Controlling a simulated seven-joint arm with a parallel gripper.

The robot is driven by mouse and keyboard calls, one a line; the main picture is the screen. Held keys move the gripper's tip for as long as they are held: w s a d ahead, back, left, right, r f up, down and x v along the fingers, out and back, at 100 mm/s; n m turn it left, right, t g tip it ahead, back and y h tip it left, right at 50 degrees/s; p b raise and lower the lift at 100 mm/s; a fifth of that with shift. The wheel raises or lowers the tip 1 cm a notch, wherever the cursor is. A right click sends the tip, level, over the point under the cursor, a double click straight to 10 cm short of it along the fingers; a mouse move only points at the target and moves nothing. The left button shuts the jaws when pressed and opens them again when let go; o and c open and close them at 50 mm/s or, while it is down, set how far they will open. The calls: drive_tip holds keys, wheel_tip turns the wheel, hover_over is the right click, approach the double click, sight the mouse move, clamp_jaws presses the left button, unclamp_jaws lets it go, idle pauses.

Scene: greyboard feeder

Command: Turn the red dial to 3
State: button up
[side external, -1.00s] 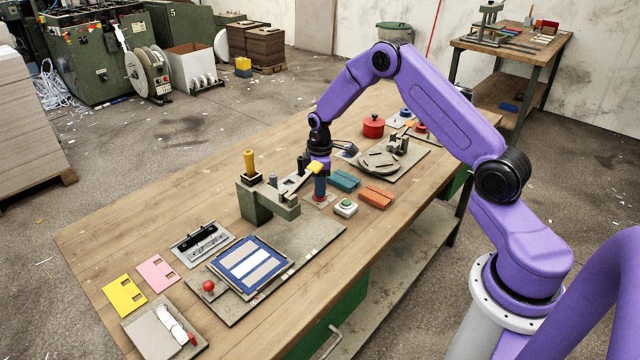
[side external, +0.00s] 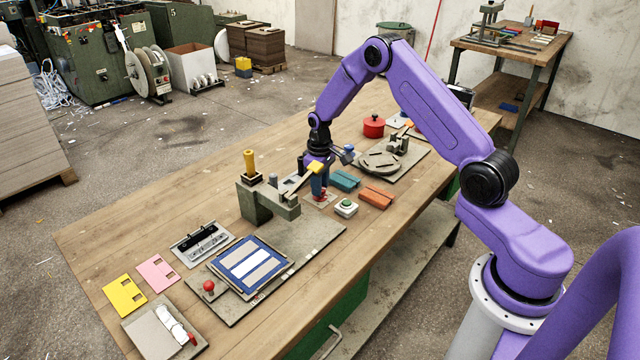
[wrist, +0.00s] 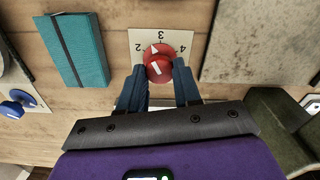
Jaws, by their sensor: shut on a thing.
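The red dial (wrist: 158,68) sits on a white plate (wrist: 136,38) with the digits 2, 3 and 4 printed upside down in the wrist view. A white mark on the dial points between 2 and 3, closer to 3. My gripper (wrist: 159,76) has one finger on each side of the dial and is shut on it. In the side view, my gripper (side external: 320,191) points down at the dial (side external: 322,197), whose face is mostly hidden by the fingers.
A green press-like fixture (side external: 255,205) stands close left of my gripper. A red lidded pot (side external: 374,126) stands farther back.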

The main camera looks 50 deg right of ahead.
drive_tip(key=m, duration=0.5)
idle(0.6)
drive_tip(key=o, duration=1.1)
drive_tip(key=shift+c, duration=0.2)
wheel_tip(320, 180, up, 18)
drive_tip(key=shift+f, duration=0.25)
